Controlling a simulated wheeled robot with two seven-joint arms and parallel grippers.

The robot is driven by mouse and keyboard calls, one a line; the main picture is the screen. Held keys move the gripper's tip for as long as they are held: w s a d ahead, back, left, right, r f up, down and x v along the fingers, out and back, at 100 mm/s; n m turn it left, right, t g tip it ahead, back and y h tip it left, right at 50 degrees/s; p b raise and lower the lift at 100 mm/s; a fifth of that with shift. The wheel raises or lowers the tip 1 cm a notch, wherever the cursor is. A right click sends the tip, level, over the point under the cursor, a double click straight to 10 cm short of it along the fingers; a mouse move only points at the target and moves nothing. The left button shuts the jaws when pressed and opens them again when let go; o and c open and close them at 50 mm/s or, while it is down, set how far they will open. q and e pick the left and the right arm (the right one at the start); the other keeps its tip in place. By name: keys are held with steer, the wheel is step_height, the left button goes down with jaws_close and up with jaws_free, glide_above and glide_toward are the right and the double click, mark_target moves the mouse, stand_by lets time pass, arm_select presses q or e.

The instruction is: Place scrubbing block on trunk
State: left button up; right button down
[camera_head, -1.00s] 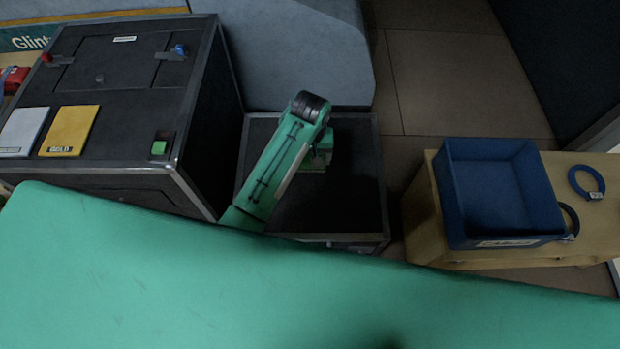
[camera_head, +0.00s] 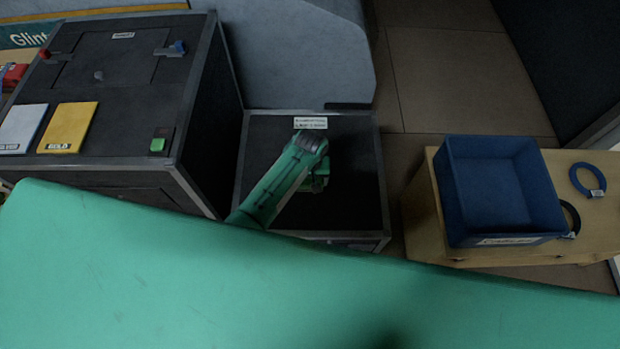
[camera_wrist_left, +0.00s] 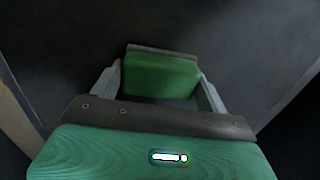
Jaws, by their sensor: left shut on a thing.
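My left gripper (camera_head: 316,182) hangs over the top of the low black trunk (camera_head: 350,215) in the middle of the head view, mostly hidden under my green wrist. In the left wrist view its two pale fingers (camera_wrist_left: 158,88) are shut on a green scrubbing block (camera_wrist_left: 160,75) with a dark grey strip along its far edge. The dark trunk top (camera_wrist_left: 210,30) lies beyond the block. I cannot tell whether the block touches it. My right gripper is not in view.
A larger black case (camera_head: 130,80) stands left, with a white card (camera_head: 20,128), a yellow card (camera_head: 68,127) and a small green piece (camera_head: 157,145) on top. A blue bin (camera_head: 495,190) and a blue ring (camera_head: 587,179) are on a wooden bench (camera_head: 425,220) at right. The trunk top looks clear around the gripper.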

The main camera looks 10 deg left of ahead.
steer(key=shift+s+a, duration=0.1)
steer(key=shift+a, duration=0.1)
arm_select(q)
steer(key=o, duration=1.3)
step_height(320, 180, up, 12)
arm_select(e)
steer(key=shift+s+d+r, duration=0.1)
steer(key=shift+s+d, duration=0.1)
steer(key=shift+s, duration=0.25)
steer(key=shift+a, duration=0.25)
